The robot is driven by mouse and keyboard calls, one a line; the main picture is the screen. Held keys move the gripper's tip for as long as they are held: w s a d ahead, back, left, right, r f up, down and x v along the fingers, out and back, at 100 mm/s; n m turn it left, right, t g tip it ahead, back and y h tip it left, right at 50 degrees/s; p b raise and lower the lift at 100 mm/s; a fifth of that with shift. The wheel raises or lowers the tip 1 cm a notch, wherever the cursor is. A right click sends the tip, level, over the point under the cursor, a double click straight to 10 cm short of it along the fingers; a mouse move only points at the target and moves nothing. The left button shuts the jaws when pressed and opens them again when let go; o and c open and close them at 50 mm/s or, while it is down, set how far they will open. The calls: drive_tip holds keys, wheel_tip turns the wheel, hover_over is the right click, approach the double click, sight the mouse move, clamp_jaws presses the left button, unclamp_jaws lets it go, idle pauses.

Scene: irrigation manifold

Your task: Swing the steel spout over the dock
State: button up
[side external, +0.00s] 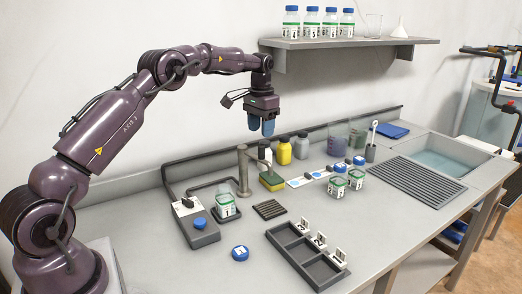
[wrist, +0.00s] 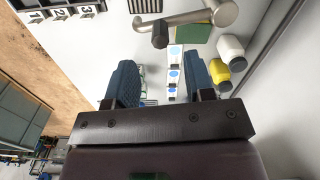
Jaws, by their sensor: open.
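The steel spout (side external: 256,157) tops an upright post behind the counter's middle. Its arm points right, toward the sponge, away from the dock. My gripper (side external: 262,131) is open and empty, fingers pointing down, above the spout. It also shows in the wrist view (wrist: 160,66), apart from the spout.
A grey box with a blue button (side external: 200,224) sits left of the jar. A ribbed mat (side external: 270,209) and three-slot rack (side external: 297,246) lie in front.

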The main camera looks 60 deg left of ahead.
sight(261, 146)
wheel_tip(261, 146, down, 7)
drive_tip(key=shift+f, duration=0.15)
clamp_jaws()
